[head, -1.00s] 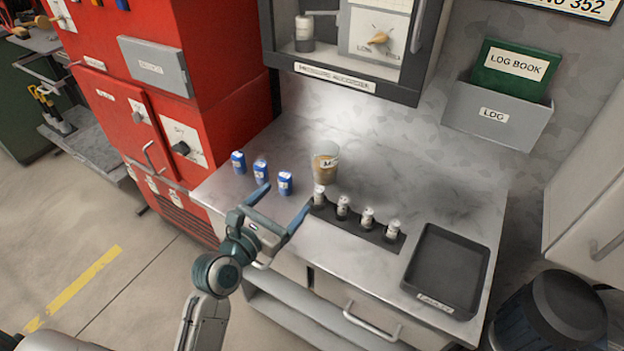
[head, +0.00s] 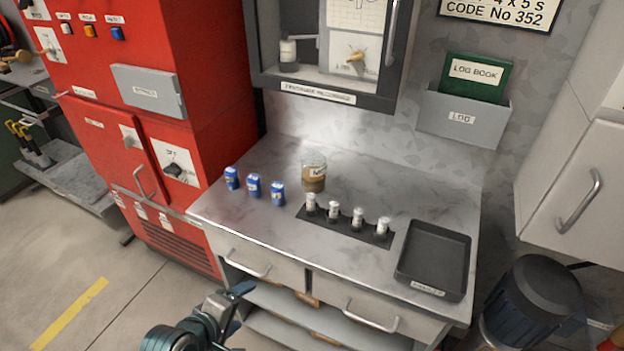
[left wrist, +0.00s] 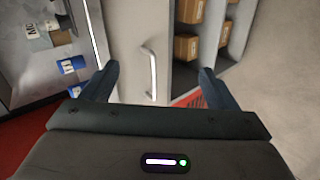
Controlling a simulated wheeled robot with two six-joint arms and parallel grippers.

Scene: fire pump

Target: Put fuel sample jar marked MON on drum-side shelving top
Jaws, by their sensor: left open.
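A clear jar with brownish contents and a pale label (head: 313,177) stands upright on the grey worktop (head: 400,200), behind the row of small vials. I cannot read its label fully in the head view; in the left wrist view, a labelled brownish jar (left wrist: 38,28) shows partly at the upper left. My left gripper (head: 238,305) is open and empty, low in front of the worktop's drawers and apart from the jar. My right gripper is not in view. I cannot identify the drum-side shelving with certainty.
Several small vials stand in a black rack (head: 345,228). Three blue containers (head: 254,186) stand left of the jar. A black tray (head: 434,258) lies at the right. A dark lidded drum or bin (head: 530,300) stands beyond it. A red cabinet (head: 150,120) borders the left.

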